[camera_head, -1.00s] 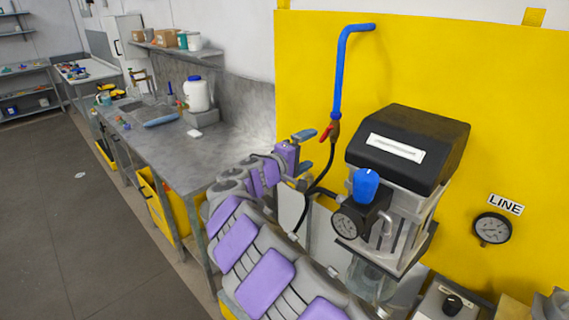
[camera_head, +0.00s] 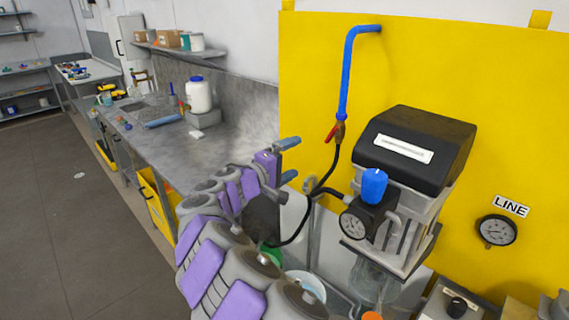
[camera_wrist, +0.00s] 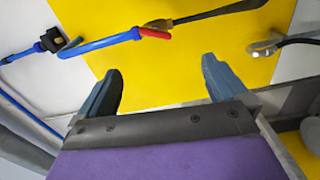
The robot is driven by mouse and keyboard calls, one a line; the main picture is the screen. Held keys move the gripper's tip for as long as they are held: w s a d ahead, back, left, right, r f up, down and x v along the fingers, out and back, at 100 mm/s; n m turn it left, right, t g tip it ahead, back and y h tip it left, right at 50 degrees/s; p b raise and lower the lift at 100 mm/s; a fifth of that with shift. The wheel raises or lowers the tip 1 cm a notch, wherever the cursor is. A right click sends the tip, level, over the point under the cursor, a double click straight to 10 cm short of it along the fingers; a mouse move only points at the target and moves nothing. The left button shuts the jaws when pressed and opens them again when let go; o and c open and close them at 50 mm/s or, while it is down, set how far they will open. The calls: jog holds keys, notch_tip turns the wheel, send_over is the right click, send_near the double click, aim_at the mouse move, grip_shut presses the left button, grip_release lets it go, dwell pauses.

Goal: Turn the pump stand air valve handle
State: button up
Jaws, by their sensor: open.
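The air valve's red handle (camera_head: 331,131) sits at the lower end of the blue pipe (camera_head: 346,75) on the yellow panel, with a black hose below it. In the wrist view the red handle (camera_wrist: 155,33) lies at the top, beyond and between the fingertips. My gripper (camera_head: 288,159) is left of and below the handle in the head view. Its two blue-grey fingers (camera_wrist: 160,75) are apart in the wrist view, with nothing between them. The handle and fingers do not touch.
A pump unit with a black top (camera_head: 417,148), blue knob (camera_head: 374,185) and gauge (camera_head: 354,224) stands right of my arm. A line gauge (camera_head: 497,230) is farther right. A grey bench (camera_head: 190,150) with a white jar (camera_head: 198,95) lies left.

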jog(key=shift+s+a, duration=0.35)
jog(key=shift+s, duration=0.5)
jog(key=shift+a, duration=0.15)
jog(key=p+v, duration=0.2)
jog(key=v, duration=1.6)
jog(key=shift+w+a, duration=0.3)
jog(key=shift+c, duration=0.4)
